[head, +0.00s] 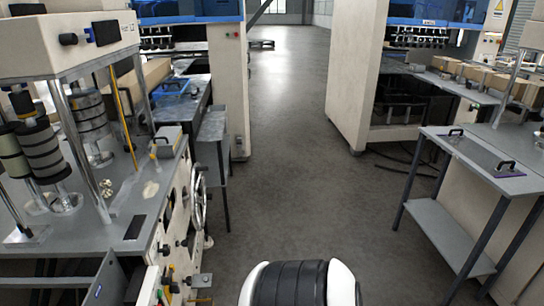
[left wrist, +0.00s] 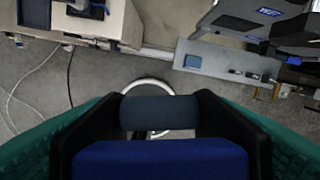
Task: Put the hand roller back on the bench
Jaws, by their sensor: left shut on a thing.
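In the left wrist view, my left gripper (left wrist: 162,100) is shut on a dark grey, cylinder-shaped piece that looks like the hand roller (left wrist: 160,113). The piece lies crosswise between the two black fingers, and the rest of it is hidden or hard to tell. It is held in the air, with floor and machinery behind it. A grey bench (head: 480,165) stands at the right in the head view, with black-handled items on it. Neither gripper shows in the head view.
A machine with rollers and a grey top (head: 115,215) stands at the left, with a handwheel (head: 198,198) on its side. A lower shelf (head: 450,240) sits under the right bench. The grey floor (head: 285,170) between them is clear. Cables (head: 400,165) lie near the right-hand machine.

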